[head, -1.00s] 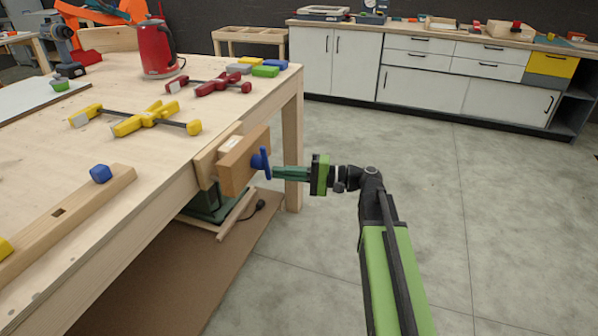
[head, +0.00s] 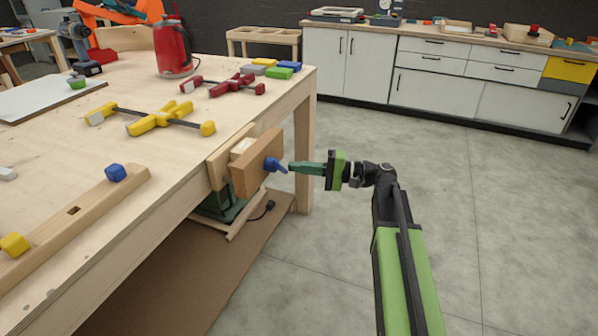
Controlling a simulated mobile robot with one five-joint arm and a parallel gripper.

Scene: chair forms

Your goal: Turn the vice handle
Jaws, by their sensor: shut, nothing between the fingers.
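The vice (head: 258,163) is a wooden block jaw on the side of the workbench, in the middle of the head view. Its blue handle (head: 275,165) sticks out from the jaw's outer face and slants down to the right. My gripper (head: 291,167) has slim green fingers, shut and empty. The fingertips point left at the handle, just to the right of its end. They look a little apart from it, though the gap is too small to be sure.
The workbench (head: 60,170) fills the left, with yellow (head: 160,118) and red (head: 225,85) clamps and a red kettle (head: 173,48) on top. A green machine (head: 220,203) sits below the vice. White cabinets (head: 345,65) line the back. The floor at right is clear.

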